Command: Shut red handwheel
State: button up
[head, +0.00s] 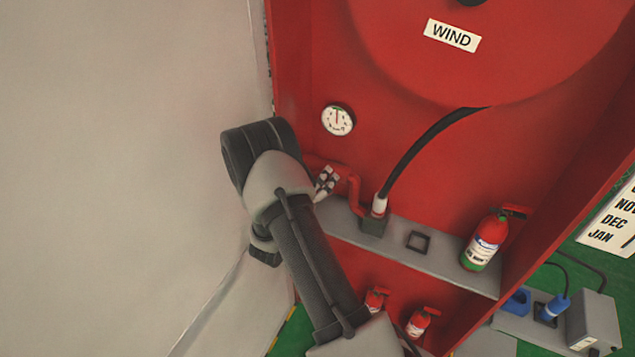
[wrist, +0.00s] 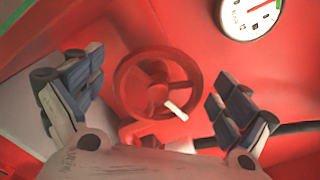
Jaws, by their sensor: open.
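The red handwheel (wrist: 157,84) shows in the wrist view against the red cabinet wall, with spokes and a small white handle (wrist: 176,110) at its lower right. My gripper (wrist: 150,95) is open, with one finger on each side of the wheel in the picture. I cannot tell how far the fingers are from the wheel, and no contact shows. In the head view my gripper (head: 326,183) is partly visible beside the red pipe (head: 352,185), and my arm hides the handwheel.
A round gauge (head: 338,120) sits on the wall above, also in the wrist view (wrist: 248,12). A black hose (head: 420,150) rises from a fitting on the grey shelf (head: 450,272). A fire extinguisher (head: 484,243) stands right. A pale wall (head: 110,150) is close on the left.

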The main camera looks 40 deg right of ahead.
jog(key=v, duration=1.2)
